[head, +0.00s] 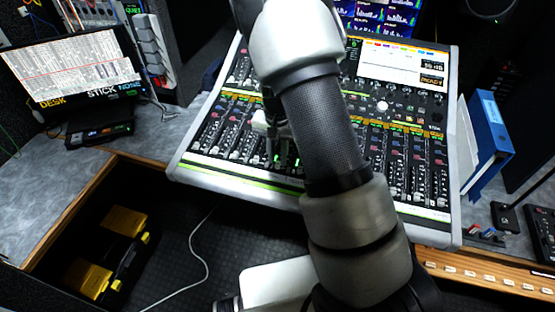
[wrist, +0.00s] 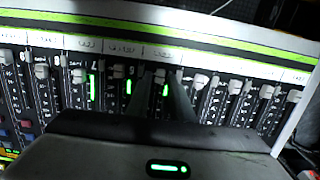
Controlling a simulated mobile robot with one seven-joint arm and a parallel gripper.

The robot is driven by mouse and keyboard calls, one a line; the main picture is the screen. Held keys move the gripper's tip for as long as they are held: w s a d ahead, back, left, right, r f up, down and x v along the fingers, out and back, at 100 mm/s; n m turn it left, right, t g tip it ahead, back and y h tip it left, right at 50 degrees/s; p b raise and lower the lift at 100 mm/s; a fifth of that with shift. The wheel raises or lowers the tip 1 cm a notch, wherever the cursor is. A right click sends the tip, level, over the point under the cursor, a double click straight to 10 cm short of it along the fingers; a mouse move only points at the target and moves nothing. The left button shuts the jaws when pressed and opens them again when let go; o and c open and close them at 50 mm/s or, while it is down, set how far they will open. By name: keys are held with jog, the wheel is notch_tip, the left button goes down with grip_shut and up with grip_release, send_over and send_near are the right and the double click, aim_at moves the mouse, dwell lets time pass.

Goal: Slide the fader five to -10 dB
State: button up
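The mixing console (head: 235,176) stands on the desk with a row of channel faders along its near edge. In the wrist view the console (wrist: 235,65) appears turned round, with pale fader caps in dark slots. My gripper (wrist: 162,80) reaches down at the fader row, its two dark fingers apart. A pale fader cap (wrist: 160,75) shows between the fingertips; I cannot tell whether they touch it. In the head view my arm hides part of the console and most of my gripper.
A monitor (head: 75,70) stands on the left desk. A blue binder (head: 490,135) stands right of the console. Yellow-and-black cases (head: 125,222) lie in the recess below left. Neighbouring fader caps (wrist: 200,82) sit close beside the fingers.

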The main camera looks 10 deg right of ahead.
jog(key=shift+f, duration=0.85)
grip_shut()
